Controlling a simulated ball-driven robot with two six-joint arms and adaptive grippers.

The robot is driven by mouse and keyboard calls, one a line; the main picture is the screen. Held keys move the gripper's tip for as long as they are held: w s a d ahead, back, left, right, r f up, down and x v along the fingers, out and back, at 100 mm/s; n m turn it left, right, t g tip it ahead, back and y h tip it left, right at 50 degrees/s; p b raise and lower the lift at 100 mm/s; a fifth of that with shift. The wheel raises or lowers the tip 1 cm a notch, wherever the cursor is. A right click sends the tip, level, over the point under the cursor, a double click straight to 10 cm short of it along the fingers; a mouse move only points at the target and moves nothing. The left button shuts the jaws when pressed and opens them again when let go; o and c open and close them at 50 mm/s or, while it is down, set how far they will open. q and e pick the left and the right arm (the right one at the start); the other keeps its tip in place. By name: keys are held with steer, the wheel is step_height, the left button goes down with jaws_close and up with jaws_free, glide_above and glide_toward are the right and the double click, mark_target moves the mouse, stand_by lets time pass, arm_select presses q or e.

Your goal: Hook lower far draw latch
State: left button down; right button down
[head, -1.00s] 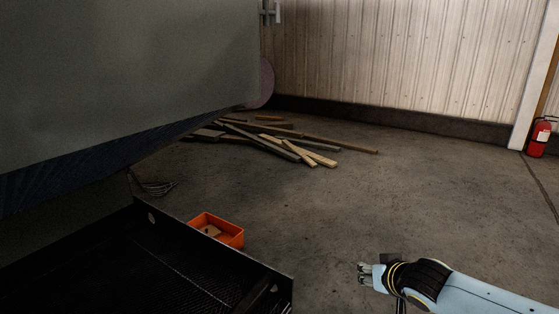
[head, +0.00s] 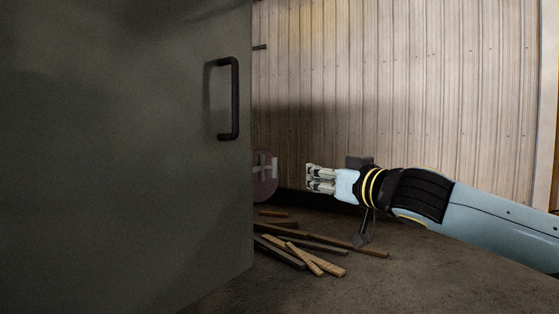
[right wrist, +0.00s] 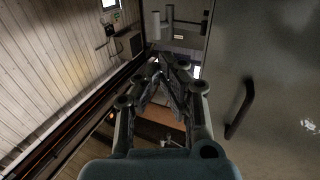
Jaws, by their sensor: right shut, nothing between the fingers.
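A small pale metal fitting with a crossbar (head: 265,166), which looks like the lower far draw latch, sticks out past the far edge of the large grey enclosure (head: 130,150). Whether it is hooked cannot be told. My right gripper (head: 309,178) is shut and empty, fingers pointing left, a little right of this fitting and apart from it in the picture. In the right wrist view its fingers (right wrist: 168,68) come together with nothing between them. A thin dark bar (head: 260,47) sticks out higher on the same edge. My left gripper is not in view.
A black handle (head: 235,98) stands out from the enclosure's face; it also shows in the right wrist view (right wrist: 240,108). A reddish disc (head: 265,190) is behind the fitting. Loose planks (head: 305,255) lie on the floor. A ribbed wall (head: 400,80) closes the back.

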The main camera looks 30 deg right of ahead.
steer(key=p, duration=0.3)
glide_toward(274, 168)
steer(key=w, duration=0.6)
steer(key=shift+w+d, duration=0.1)
steer(key=shift+w, duration=0.55)
